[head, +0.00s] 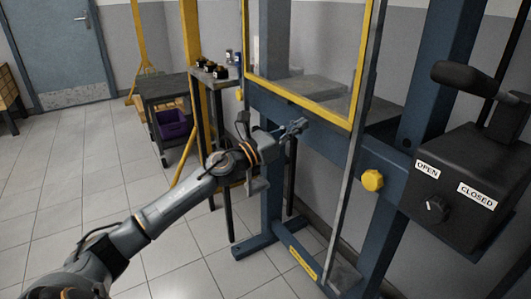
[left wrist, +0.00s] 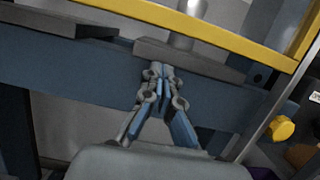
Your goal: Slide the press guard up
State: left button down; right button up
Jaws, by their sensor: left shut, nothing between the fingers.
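The press guard (head: 298,101) is a clear panel in a yellow frame on the front of the blue press. Its lower yellow bar crosses the upper part of the left wrist view (left wrist: 215,38). The guard's lower edge hangs a little below the press bed plates. My left gripper (head: 299,127) is shut and empty, just below the guard's lower bar and apart from it in the picture. In the left wrist view its closed fingertips (left wrist: 158,70) point toward the blue crossbeam below the bar. My right gripper is not in view.
A black control box (head: 470,185) with a knob and OPEN and CLOSED labels stands at the right. A yellow knob (head: 372,180) sits on the press's right side. A grey cart (head: 163,88) with a purple bin stands behind my left arm. The floor at left is clear.

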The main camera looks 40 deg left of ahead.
pick_arm(q)
jog(key=shift+s+a+f, duration=0.1)
jog(key=shift+f, duration=0.35)
jog(key=b+v, duration=0.1)
jog(key=v, duration=0.8)
jog(key=shift+s+b, duration=0.4)
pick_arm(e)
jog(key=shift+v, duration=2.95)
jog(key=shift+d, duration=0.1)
